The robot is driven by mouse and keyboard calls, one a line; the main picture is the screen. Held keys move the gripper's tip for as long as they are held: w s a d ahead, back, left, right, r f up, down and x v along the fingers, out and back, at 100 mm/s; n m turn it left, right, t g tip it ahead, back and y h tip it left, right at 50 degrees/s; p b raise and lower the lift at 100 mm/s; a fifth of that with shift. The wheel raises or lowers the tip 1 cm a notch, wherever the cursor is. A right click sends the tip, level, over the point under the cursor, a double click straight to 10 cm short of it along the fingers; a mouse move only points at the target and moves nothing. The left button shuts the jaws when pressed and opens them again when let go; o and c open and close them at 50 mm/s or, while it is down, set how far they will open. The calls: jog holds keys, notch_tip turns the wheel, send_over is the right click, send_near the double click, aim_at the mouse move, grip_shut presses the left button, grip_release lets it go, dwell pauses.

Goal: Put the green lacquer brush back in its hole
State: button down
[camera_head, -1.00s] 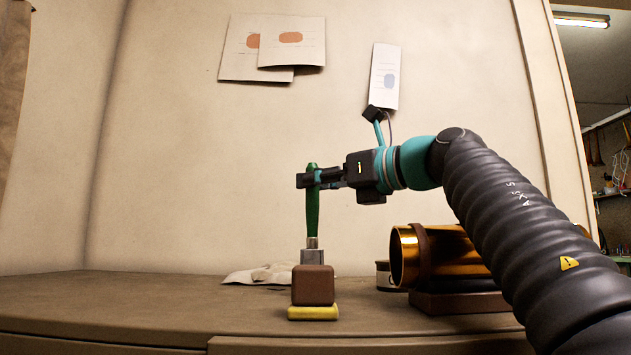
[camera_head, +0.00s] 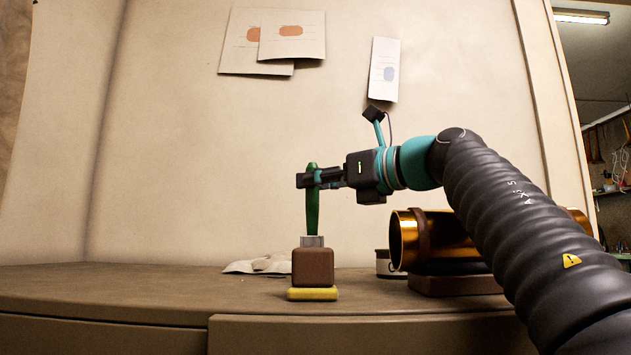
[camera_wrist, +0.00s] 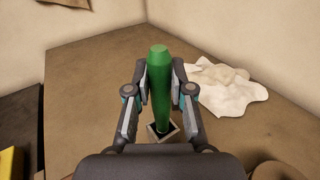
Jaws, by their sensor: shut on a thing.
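The green lacquer brush (camera_head: 313,205) stands upright in my gripper (camera_head: 313,180), which is shut on its handle. Its lower end meets a grey square collar (camera_head: 312,241), and the metal ferrule no longer shows in the head view. In the wrist view the brush (camera_wrist: 160,85) lies between both fingers (camera_wrist: 160,90). Its lower end reaches the dark opening of the grey collar (camera_wrist: 173,135). How deep the tip sits is hidden.
A brown block (camera_head: 313,267) on a yellow base (camera_head: 312,294) stands in front of or under the collar. A crumpled cloth (camera_head: 260,264) lies behind. A brass tube (camera_head: 406,240) and a small tin (camera_head: 384,265) are right. The bench's left side is clear.

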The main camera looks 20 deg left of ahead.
jog(key=shift+f+b, duration=0.55)
jog(key=shift+f, duration=0.15)
jog(key=c, duration=0.9)
grip_release()
jog(key=shift+c, duration=0.2)
jog(key=v, duration=1.2)
